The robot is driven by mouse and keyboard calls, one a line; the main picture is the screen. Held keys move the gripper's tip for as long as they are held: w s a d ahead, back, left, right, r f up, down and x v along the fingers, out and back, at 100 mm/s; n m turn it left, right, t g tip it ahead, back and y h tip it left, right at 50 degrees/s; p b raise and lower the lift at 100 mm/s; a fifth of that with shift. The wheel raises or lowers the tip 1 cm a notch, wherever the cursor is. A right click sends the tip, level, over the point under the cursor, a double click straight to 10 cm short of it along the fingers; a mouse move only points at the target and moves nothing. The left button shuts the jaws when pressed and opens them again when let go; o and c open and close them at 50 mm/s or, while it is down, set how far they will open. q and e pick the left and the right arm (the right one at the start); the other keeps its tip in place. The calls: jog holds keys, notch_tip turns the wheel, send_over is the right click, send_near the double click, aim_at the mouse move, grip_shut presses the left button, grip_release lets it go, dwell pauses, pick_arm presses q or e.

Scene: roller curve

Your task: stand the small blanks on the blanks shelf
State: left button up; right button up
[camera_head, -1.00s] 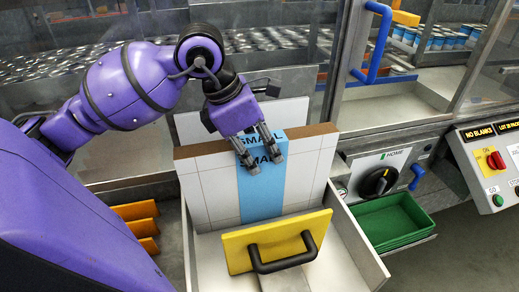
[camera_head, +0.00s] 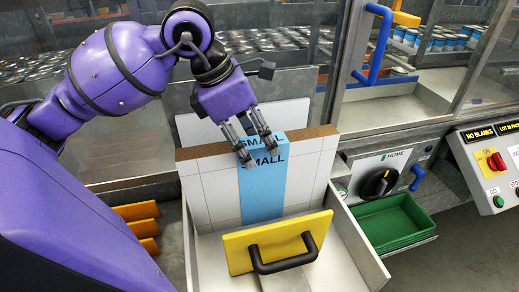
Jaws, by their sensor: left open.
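The small blanks (camera_head: 262,190) stand as an upright stack with white faces, a brown top edge and a blue band marked SMALL. They stand in an open grey-white bin (camera_head: 352,252), behind a yellow plate with a black handle (camera_head: 278,246). My left gripper (camera_head: 258,150) is open at the top edge of the stack, its fingers pointing down over the blue band. I cannot tell whether the fingers touch the stack. A white panel (camera_head: 190,128) stands behind the stack. My right gripper is not in view. I cannot make out which surface is the blanks shelf.
A green tray (camera_head: 392,222) sits right of the bin, below a panel with a black HOME knob (camera_head: 380,183). A control box (camera_head: 493,165) is at the far right. Orange pieces (camera_head: 137,212) lie left of the bin. Glazed guarding (camera_head: 400,95) stands behind.

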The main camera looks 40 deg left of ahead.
pick_arm(q)
jog(key=v, duration=0.8)
jog(key=shift+r, duration=0.1)
dwell(0.5)
